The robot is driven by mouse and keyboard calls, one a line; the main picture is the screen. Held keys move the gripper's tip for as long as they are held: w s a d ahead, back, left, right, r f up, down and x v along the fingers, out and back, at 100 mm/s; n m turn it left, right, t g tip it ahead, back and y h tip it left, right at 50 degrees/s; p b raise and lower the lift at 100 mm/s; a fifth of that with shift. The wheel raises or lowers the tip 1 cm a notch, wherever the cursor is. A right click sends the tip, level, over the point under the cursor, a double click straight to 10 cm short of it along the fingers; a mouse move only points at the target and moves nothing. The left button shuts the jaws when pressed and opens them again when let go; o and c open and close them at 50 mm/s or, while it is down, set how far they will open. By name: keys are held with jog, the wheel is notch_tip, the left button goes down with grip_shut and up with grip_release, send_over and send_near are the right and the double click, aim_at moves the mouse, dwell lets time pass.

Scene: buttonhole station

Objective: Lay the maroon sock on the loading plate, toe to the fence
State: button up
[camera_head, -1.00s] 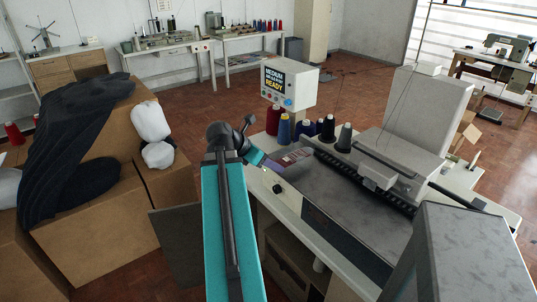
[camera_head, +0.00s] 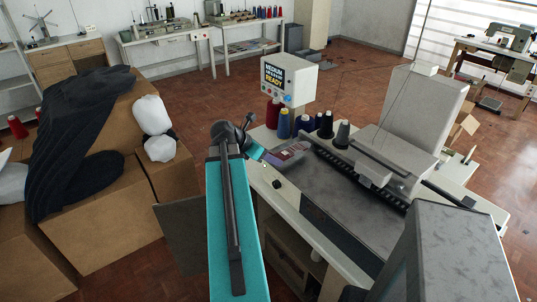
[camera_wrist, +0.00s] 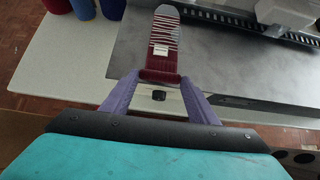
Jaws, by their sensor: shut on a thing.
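The maroon sock (camera_wrist: 166,34) has pale stripes, a grey toe and a small white label. It stretches away from my gripper (camera_wrist: 160,80), toe farthest. In the head view the sock (camera_head: 289,151) shows small at the machine's near left corner. My gripper (camera_head: 267,157) has purple fingers and is shut on the sock's maroon cuff end. The grey loading plate (camera_head: 345,190) lies to the right of the sock; in the wrist view the sock overlaps the plate's left part (camera_wrist: 225,65). I cannot tell whether the sock touches it. A black toothed strip (camera_head: 385,183) runs along the plate's far side.
Thread cones (camera_head: 304,124) stand behind the sock, near a display box (camera_head: 290,78) reading "MEDIUM" and "READY". A machine head (camera_head: 385,160) overhangs the plate's far side. A grey block (camera_head: 445,255) rises at front right. Cardboard boxes (camera_head: 100,225) with dark cloth stand left.

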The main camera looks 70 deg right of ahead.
jog(key=shift+w+d+f+p, duration=0.1)
jog(key=shift+w+d+p, duration=0.2)
jog(key=shift+d, duration=0.55)
jog(key=shift+w+d+f+p, duration=0.1)
jog(key=shift+w+d, duration=0.3)
jog(key=shift+d, duration=0.45)
jog(key=shift+w+d+f+p, duration=0.1)
jog(key=shift+w+d+p, duration=0.2)
jog(key=shift+d, duration=0.55)
jog(key=shift+f+p, duration=0.55)
jog(key=shift+f, duration=1.15)
jog(key=o, duration=1)
jog(key=shift+b+v, duration=1.15)
jog(key=shift+v, duration=4.9)
